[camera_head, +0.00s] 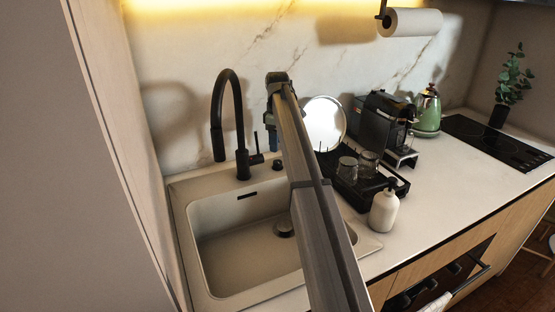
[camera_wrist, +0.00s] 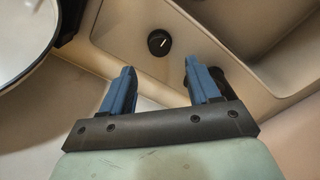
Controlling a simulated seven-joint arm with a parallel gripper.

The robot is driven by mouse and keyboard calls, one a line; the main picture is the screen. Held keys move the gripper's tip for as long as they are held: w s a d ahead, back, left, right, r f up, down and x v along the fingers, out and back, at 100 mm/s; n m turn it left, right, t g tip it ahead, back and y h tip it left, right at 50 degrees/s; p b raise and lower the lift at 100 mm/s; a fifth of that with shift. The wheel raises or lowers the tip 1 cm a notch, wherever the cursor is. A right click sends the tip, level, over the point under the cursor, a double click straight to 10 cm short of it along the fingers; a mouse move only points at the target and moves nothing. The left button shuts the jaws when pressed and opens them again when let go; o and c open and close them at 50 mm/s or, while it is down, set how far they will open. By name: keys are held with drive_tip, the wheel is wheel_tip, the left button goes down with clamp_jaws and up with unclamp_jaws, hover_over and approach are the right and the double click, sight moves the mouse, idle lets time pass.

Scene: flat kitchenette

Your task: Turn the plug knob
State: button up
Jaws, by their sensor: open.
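The plug knob (camera_wrist: 159,42) is a small round black knob with a white line on its top. It sits on the sink's rim, ahead of my fingertips and between their lines in the wrist view. In the head view the knob (camera_head: 277,165) is a small dark shape on the back rim of the sink (camera_head: 215,225), right of the faucet base. My gripper (camera_wrist: 161,68) has two blue fingers spread apart with nothing between them. In the head view my gripper (camera_head: 273,142) is above the knob, partly hidden by my arm. I see no contact with the knob.
The black faucet (camera_head: 240,165) stands just left of the knob. To the right are a round plate (camera_head: 323,122), a black dish rack (camera_head: 350,193) with glasses, a white soap bottle (camera_head: 384,210) and a coffee machine (camera_head: 380,125). The wall is close behind.

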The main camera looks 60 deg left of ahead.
sight(277, 162)
wheel_tip(277, 162, down, 8)
drive_tip(key=shift+r, duration=0.15)
idle(0.4)
drive_tip(key=c, duration=1)
